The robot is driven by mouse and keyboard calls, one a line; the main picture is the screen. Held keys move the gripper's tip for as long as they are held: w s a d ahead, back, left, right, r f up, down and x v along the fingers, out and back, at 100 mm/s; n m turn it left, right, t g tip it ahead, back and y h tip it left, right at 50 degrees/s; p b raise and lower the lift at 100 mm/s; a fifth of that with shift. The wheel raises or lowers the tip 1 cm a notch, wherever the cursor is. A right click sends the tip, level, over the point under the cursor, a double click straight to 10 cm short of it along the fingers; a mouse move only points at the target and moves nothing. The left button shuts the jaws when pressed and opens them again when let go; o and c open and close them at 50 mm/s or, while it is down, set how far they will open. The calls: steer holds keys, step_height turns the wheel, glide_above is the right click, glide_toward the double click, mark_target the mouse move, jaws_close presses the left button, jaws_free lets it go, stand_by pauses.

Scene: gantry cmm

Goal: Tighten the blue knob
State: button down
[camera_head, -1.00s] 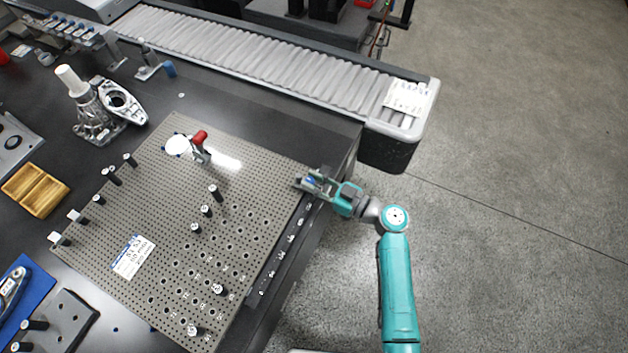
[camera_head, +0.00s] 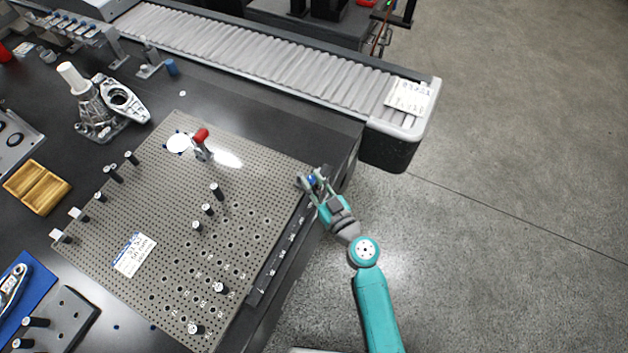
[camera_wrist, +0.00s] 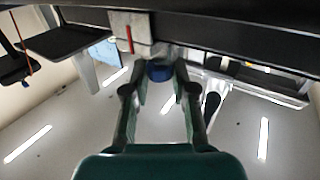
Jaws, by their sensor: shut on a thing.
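The blue knob (camera_head: 312,180) is at the right edge of the perforated fixture plate (camera_head: 150,200), near its upper right corner. My gripper (camera_head: 311,182) has its two fingers on either side of the knob and is shut on it. In the wrist view the blue knob (camera_wrist: 160,71) sits between the fingertips of my gripper (camera_wrist: 160,75), below a grey block (camera_wrist: 128,28) with a red line. The fingers hide part of the knob in the head view.
Several black pins and a red-handled clamp (camera_head: 202,140) stand on the plate. A roller conveyor (camera_head: 260,55) runs behind the table. A wooden tray (camera_head: 37,188) and metal castings (camera_head: 98,100) are at the left. The floor at the right is clear.

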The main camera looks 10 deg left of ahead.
stand_by(0.4)
steer(key=c, duration=0.9)
jaws_free()
steer(key=shift+c, duration=0.2)
steer(key=v, duration=1.2)
steer(key=shift+a, duration=0.15)
steer(key=shift+s, duration=0.1)
